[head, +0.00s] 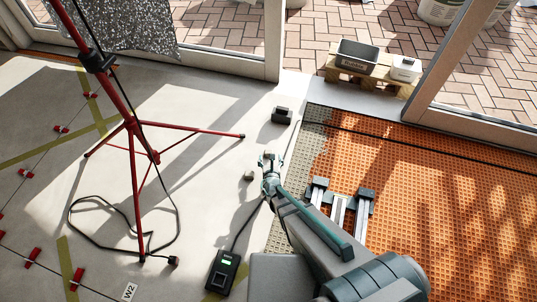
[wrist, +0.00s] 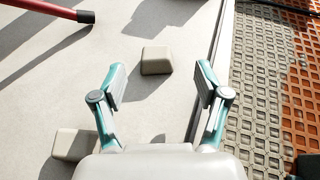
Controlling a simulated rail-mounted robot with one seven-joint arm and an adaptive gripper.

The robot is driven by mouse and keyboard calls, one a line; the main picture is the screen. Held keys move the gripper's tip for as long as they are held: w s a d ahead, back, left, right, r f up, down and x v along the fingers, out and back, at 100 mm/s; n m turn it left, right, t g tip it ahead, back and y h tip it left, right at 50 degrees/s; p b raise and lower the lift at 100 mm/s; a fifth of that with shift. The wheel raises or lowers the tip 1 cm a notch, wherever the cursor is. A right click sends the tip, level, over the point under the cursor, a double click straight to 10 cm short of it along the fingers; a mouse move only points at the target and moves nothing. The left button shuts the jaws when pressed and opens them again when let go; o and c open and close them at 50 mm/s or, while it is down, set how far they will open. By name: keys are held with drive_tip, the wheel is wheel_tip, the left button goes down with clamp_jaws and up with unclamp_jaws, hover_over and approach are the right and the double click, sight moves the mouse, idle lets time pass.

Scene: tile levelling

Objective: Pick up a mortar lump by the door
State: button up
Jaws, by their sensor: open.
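A beige-grey mortar lump (wrist: 156,61) lies on the pale floor in the wrist view, ahead of my gripper (wrist: 160,82) and roughly between the lines of its two fingers. My gripper is open and empty, with its teal and grey fingers apart and not touching the lump. A second lump (wrist: 72,145) lies at the lower left of the wrist view, outside the left finger. In the head view that lump (head: 249,176) shows just left of my gripper (head: 270,158). The gripper largely hides the floor beneath it there. The door opening is at the back.
A red tripod (head: 133,130) stands to the left, one leg tip close to the gripper. A dark box (head: 282,115) sits on the floor toward the door. Orange matting (head: 430,190) lies to the right. A black device (head: 222,270) with a cable is in front.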

sight(269, 151)
drive_tip(key=b+x, duration=0.1)
drive_tip(key=x, duration=0.1)
drive_tip(key=b+x, duration=0.1)
drive_tip(key=x, duration=0.2)
drive_tip(key=shift+a+f, duration=0.25)
drive_tip(key=shift+w+f, duration=0.1)
drive_tip(key=shift+w, duration=0.45)
drive_tip(key=c, duration=1.3)
